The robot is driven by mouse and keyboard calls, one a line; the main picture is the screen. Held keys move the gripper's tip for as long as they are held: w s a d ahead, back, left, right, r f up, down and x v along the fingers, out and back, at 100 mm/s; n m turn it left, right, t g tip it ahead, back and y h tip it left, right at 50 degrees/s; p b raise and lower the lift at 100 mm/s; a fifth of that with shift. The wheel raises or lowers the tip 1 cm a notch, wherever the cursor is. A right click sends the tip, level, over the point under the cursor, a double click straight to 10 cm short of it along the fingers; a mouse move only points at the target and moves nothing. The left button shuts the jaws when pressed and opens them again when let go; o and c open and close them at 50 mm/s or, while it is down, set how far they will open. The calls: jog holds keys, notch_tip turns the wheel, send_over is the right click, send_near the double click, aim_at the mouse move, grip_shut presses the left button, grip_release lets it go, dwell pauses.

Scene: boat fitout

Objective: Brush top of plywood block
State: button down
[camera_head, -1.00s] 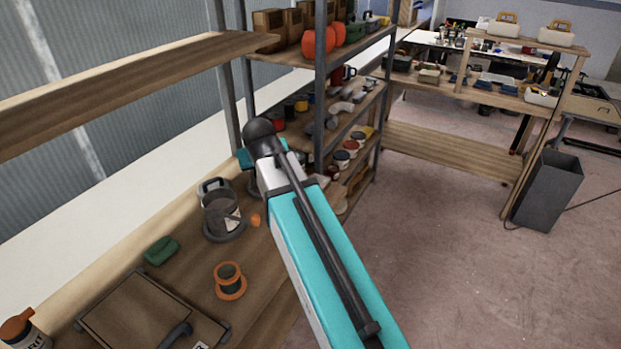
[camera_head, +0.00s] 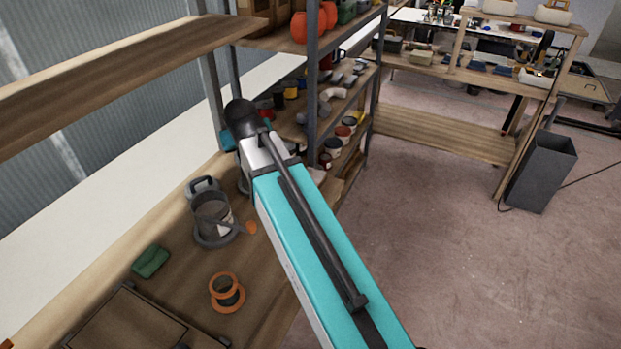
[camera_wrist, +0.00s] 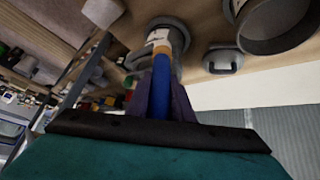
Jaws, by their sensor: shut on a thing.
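My gripper (camera_wrist: 166,98) shows in the wrist view with its dark fingers shut on the blue handle of a brush (camera_wrist: 161,72). The brush's far end lies in line with a grey can (camera_wrist: 178,38) that has a pale label; I cannot tell whether it is in the can, touching it or in front of it. In the head view my arm hides the gripper and the brush. I cannot make out the plywood block for certain in either view.
A larger grey pot (camera_head: 212,218), a green item (camera_head: 150,261) and an orange-rimmed spool (camera_head: 227,291) stand on the wooden bench. A loaded metal shelf rack (camera_head: 312,90) rises close to my arm. The floor at right is open up to a dark bin (camera_head: 540,172).

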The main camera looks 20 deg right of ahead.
dwell(0.3)
jog(key=s+r, duration=0.2)
jog(key=s, duration=0.3)
jog(key=shift+s+r, duration=0.2)
jog(key=shift+r, duration=0.15)
jog(key=shift+a, duration=0.25)
